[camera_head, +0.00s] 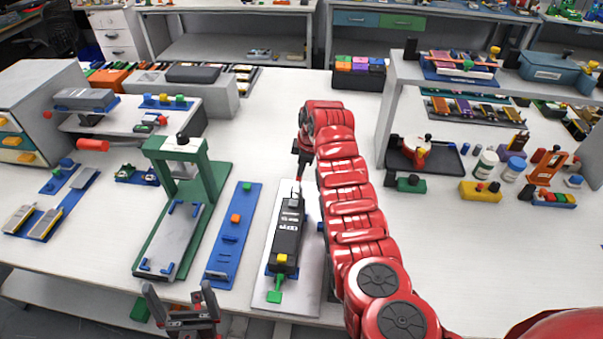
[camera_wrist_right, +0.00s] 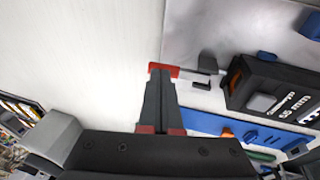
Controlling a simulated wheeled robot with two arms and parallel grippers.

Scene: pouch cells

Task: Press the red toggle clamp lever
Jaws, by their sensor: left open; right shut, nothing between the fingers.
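In the right wrist view a red piece (camera_wrist_right: 163,70), which looks like the clamp lever, lies at my fingertips, beside a dark bracket (camera_wrist_right: 207,68) on the pale plate's edge. My right gripper (camera_wrist_right: 160,78) is shut and empty; its tips overlap the red piece, and I cannot tell whether they touch. In the head view this gripper (camera_head: 299,178) points down at the far end of the plate (camera_head: 262,289), which carries a black labelled block (camera_head: 289,232). My left gripper (camera_head: 178,304) is open and empty at the table's front edge.
A green clamp (camera_head: 275,289) is at the plate's near end. A blue strip (camera_head: 226,250) and a green press frame (camera_head: 205,170) stand left of it. A grey shelf (camera_head: 398,75) stands at the right.

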